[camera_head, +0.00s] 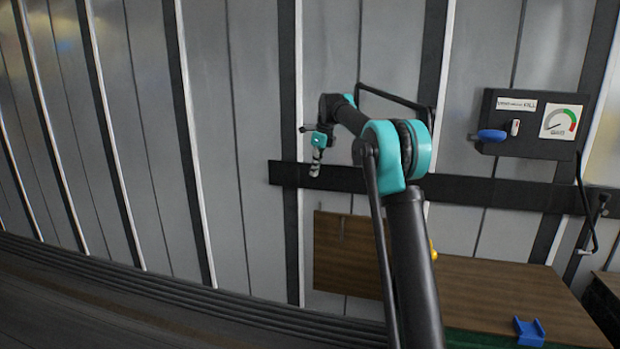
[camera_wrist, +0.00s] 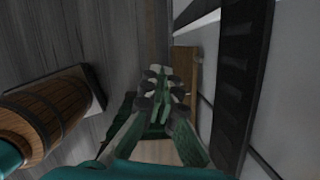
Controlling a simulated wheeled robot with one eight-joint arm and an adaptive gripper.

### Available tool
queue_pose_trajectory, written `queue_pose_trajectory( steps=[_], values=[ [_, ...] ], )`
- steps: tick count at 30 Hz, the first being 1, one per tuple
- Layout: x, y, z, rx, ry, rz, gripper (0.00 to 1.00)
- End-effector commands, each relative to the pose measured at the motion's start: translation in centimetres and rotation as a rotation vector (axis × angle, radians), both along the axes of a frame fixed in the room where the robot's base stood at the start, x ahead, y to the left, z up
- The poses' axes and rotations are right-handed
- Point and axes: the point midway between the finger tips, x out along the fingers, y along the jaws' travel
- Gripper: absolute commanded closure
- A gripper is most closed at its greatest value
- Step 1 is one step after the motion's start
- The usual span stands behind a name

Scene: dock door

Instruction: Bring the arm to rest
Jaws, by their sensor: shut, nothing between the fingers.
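My arm rises from the lower middle of the head view, bends at a teal joint and reaches back toward the ribbed wall. My gripper (camera_head: 317,165) hangs at its far end, fingers pointing down, left of the elbow and in front of the left end of a dark rail. In the wrist view my gripper (camera_wrist: 160,82) shows green linkages with dark fingertips close together. It is shut, with nothing seen between the fingers. It appears clear of the wall and of the wooden bench (camera_head: 500,290).
A black panel (camera_head: 536,146) on the wall at right carries a blue knob (camera_head: 491,135), a white switch (camera_head: 515,127) and a gauge (camera_head: 561,121). The dark rail (camera_head: 470,195) crosses the wall. Space left of my gripper looks free.

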Motion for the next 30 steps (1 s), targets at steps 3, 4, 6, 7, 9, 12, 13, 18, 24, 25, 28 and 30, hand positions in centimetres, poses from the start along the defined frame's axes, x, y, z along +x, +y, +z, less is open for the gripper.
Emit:
queue_pose_trajectory(
  steps=[3, 4, 6, 7, 9, 12, 13, 18, 24, 25, 28, 30],
  values=[
    [-1.3, -1.2, -0.2, -0.018, -0.029, 0.077, 1.0],
    [-1.9, -1.6, -0.4, -0.025, -0.04, 0.111, 1.0],
    [-3.5, -2.8, -1.1, -0.049, -0.073, 0.208, 1.0],
    [-4.4, -3.4, -1.4, -0.061, -0.089, 0.257, 1.0],
    [-6.5, -4.7, -2.4, -0.093, -0.128, 0.374, 1.0],
    [-9.9, -6.6, -3.9, -0.14, -0.178, 0.541, 1.0],
    [-11.0, -7.2, -4.5, -0.155, -0.192, 0.592, 1.0],
    [-17.9, -10.2, -7.9, -0.246, -0.265, 0.879, 1.0],
    [-27.0, -13.3, -12.8, -0.363, -0.329, 1.22, 1.0],
    [-28.4, -13.7, -13.6, -0.381, -0.336, 1.271, 1.0],
    [-33.4, -15.0, -16.5, -0.443, -0.356, 1.444, 1.0],
    [-37.0, -15.8, -18.5, -0.485, -0.367, 1.564, 1.0]
  ],
)
